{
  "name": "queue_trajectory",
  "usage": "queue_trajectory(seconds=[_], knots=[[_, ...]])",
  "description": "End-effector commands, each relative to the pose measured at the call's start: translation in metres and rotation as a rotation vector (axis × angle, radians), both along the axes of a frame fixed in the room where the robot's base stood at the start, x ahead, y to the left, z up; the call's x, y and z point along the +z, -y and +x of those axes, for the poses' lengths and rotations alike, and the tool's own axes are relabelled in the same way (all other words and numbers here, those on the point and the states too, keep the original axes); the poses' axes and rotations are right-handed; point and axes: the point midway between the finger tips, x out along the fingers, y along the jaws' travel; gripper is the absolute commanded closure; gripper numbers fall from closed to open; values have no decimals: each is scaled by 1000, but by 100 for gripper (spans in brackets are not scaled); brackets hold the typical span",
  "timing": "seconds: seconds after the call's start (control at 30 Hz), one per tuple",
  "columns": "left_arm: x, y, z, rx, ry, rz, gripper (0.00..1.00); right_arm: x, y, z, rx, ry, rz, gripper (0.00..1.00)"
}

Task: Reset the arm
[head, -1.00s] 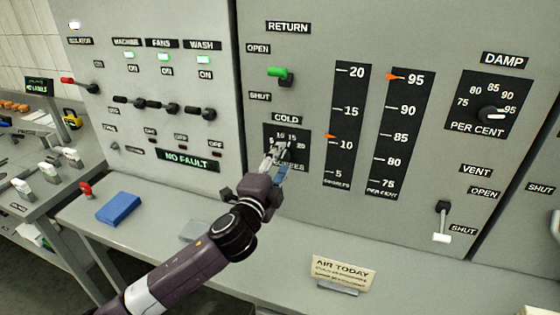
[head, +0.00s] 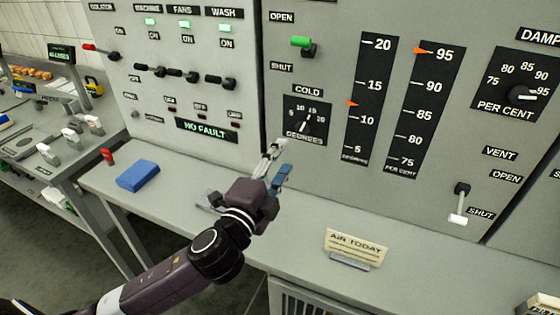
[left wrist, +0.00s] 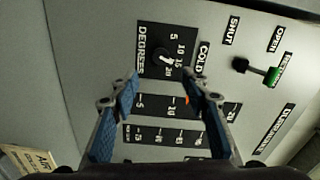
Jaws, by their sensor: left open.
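My left gripper (head: 277,161) is in front of the grey control panel, just below the COLD dial (head: 307,121). Its fingers are apart with nothing between them. In the left wrist view the gripper (left wrist: 165,88) also shows open, its blue-padded fingers framing the panel, and the COLD dial (left wrist: 165,57) sits beyond the fingertips, clear of them. The dial's white pointer is visible. My left arm reaches in from the lower left over the shelf. My right gripper is in no view.
The green RETURN lever (head: 302,43) and the white-tipped VENT lever (head: 459,206) stick out from the panel. The shelf between arm and sign is clear.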

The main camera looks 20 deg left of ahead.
Motion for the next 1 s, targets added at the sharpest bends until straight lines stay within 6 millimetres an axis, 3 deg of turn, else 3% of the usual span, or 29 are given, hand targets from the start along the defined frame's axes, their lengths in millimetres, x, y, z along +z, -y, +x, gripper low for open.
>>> queue_trajectory(seconds=[0.53,0.63,0.77,0.87,1.0], knots=[[0,0,-5,0,1,-1,58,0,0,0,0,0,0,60],[-9,-3,-8,17,-30,-38,58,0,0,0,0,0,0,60],[-56,-17,-27,109,-183,-215,58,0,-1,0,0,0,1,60],[-115,-28,-61,233,-377,-421,58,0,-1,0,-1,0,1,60],[-190,-31,-128,418,-645,-677,58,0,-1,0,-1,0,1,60]])
